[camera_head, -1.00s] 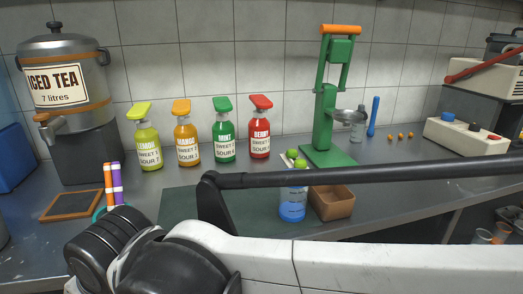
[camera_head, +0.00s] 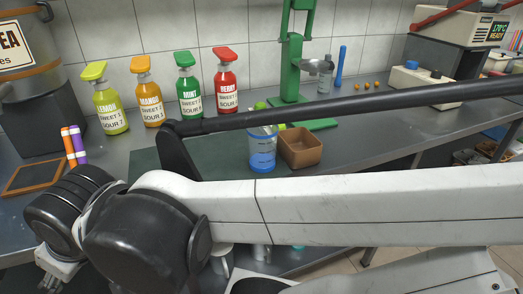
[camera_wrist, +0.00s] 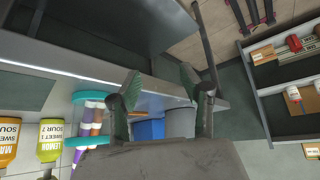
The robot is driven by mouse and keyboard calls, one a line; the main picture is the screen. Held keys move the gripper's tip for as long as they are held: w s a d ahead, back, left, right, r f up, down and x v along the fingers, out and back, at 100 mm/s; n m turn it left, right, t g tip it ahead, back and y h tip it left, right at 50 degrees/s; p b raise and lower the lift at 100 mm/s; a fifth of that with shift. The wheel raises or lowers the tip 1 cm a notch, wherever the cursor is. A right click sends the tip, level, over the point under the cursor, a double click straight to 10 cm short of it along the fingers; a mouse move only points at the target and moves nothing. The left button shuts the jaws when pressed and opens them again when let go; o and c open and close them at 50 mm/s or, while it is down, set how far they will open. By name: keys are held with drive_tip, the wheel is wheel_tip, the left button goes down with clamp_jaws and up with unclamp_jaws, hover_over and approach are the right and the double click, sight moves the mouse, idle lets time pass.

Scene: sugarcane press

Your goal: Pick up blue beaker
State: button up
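The blue beaker (camera_head: 262,158) is a clear cup with blue in its lower part. It stands upright on the counter in the head view, at the right end of the dark green mat (camera_head: 220,160) and just left of a brown box. I cannot make out the beaker in that view. My gripper's fingers are not clear in the head view.
The brown box (camera_head: 300,148) is close beside the beaker. A green press (camera_head: 292,70) stands behind it. Several syrup bottles, including a red one (camera_head: 226,85), line the wall. Markers (camera_head: 75,145) stand at left. The wrist view shows a blue bin (camera_wrist: 148,130) beyond the fingers.

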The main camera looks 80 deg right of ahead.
drive_tip(key=o, duration=1)
